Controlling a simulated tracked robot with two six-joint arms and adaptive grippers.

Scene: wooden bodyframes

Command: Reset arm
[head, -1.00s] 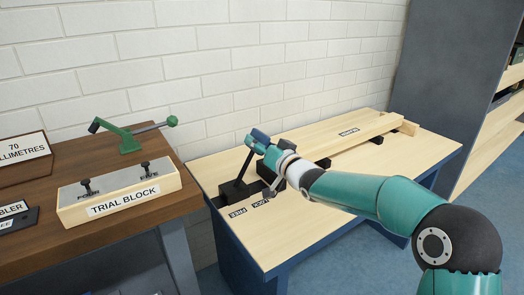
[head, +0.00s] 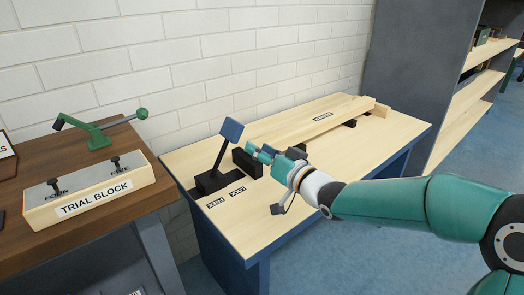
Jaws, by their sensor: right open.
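A black lever with a blue handle (head: 231,131) stands on a black base (head: 211,182) at the left part of the wooden-topped bench (head: 245,232). The lever leans up and to the right. Labels reading FREE (head: 215,204) and LOCK (head: 237,189) lie in front of it. My right gripper (head: 256,150), teal with a pale wrist, is just right of the lever, near a black block (head: 247,162). It is open, with nothing seen between its fingers, and is apart from the blue handle. My left gripper is not in view.
A long wooden board (head: 312,119) lies along the bench's back on black supports. Left is a dark wooden table (head: 42,255) with a TRIAL BLOCK (head: 92,191) and a green lever tool (head: 98,135). The bench's front right top is clear under my arm.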

